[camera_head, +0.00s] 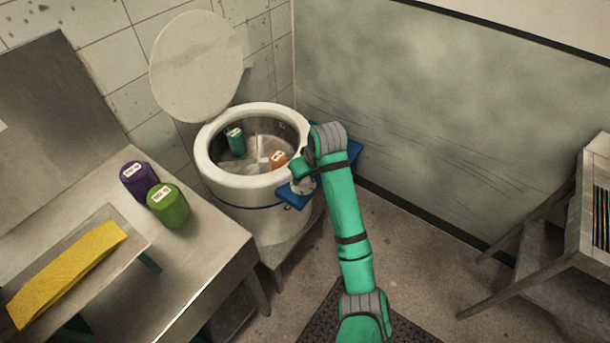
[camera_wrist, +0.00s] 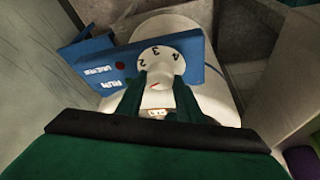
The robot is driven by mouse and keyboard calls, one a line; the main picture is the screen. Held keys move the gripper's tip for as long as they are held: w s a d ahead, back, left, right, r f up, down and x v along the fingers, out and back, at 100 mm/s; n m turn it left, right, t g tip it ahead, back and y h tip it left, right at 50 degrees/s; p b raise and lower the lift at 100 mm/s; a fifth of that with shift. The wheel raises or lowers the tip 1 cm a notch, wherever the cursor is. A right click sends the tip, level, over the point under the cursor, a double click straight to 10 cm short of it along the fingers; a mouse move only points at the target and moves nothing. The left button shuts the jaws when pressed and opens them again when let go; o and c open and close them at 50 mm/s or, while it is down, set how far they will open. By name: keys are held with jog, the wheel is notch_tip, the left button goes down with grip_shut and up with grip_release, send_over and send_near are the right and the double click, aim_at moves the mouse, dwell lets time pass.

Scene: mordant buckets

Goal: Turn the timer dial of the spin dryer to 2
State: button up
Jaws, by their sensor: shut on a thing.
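The spin dryer (camera_head: 240,185) is a white round tub with a blue band, its lid (camera_head: 197,65) raised at the back. A blue control panel (camera_head: 292,198) sticks out at its right side; in the wrist view the panel (camera_wrist: 95,66) shows white lettering and a red dot. The white timer dial (camera_wrist: 160,58) shows 2, 3 and 4 along its far edge; a small red mark is on the knob. Its other markings are hidden by my gripper. My gripper (camera_wrist: 157,97) is shut on the dial's knob, one finger on each side. In the head view my wrist partly covers the dial.
A teal canister (camera_head: 236,142) and an orange one (camera_head: 278,159) are inside the tub. A rack (camera_head: 540,250) stands at right; floor between is open.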

jog(key=m, duration=0.1)
jog(key=m+h, duration=0.1)
jog(key=m, duration=0.3)
jog(key=shift+s+a+t+h, duration=0.1)
jog(key=shift+a+t+h, duration=0.2)
jog(key=shift+a+h, duration=0.1)
jog(key=shift+m+h, duration=0.9)
jog(key=shift+m, duration=1.6)
jog(key=o, duration=0.8)
jog(key=shift+c, duration=0.2)
jog(key=shift+d, duration=0.15)
